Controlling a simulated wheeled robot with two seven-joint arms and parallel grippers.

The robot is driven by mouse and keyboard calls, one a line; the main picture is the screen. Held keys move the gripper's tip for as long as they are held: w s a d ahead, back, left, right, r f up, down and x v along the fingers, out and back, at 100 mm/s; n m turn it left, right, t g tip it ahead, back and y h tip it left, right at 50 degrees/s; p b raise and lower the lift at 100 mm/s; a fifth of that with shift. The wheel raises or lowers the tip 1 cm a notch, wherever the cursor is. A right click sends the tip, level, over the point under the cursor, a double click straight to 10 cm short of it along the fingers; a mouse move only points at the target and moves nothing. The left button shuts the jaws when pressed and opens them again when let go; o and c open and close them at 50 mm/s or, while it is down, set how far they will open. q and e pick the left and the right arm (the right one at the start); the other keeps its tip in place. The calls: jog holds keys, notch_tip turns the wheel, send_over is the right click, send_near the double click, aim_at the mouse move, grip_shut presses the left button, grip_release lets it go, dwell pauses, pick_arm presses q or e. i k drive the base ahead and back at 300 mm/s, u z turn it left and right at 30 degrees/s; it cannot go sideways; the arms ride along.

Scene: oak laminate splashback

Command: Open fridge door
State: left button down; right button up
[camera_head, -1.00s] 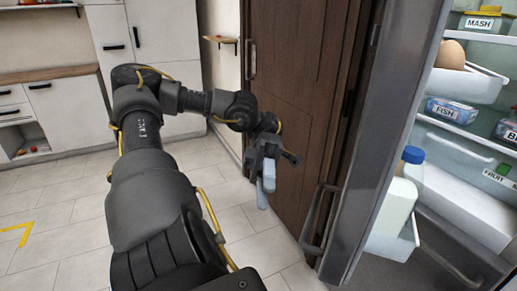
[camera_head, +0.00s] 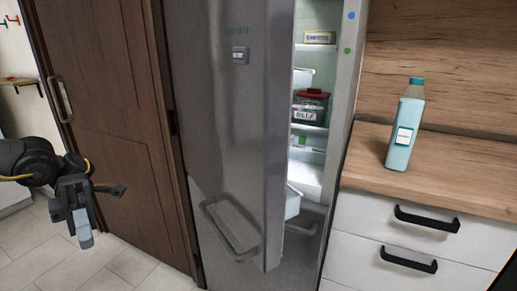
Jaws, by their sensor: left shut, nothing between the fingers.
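The grey metal fridge door (camera_head: 228,120) stands partly open, its outer face toward me and its free edge on the right. Its bar handle (camera_head: 228,230) is low on that face. Past the free edge, a strip of the lit fridge interior (camera_head: 308,170) shows shelves, a labelled pack and a dark container with a red lid. My left gripper (camera_head: 84,232) is at the lower left, in front of the brown wooden door, shut and empty. It is well apart from the fridge handle and touches nothing visible. My right gripper is not in view.
A brown wooden door (camera_head: 110,110) with its own handle is left of the fridge. On the right, a wood counter (camera_head: 450,170) over white drawers (camera_head: 400,243) holds a pale teal bottle (camera_head: 405,125). Tiled floor (camera_head: 125,268) is clear at the lower left.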

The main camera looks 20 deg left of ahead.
aim_at(234, 120)
jog(key=u, duration=3.65)
jog(key=k, duration=2.05)
jog(key=z, duration=1.7)
jog(key=i, duration=0.5)
jog(key=z, duration=0.05)
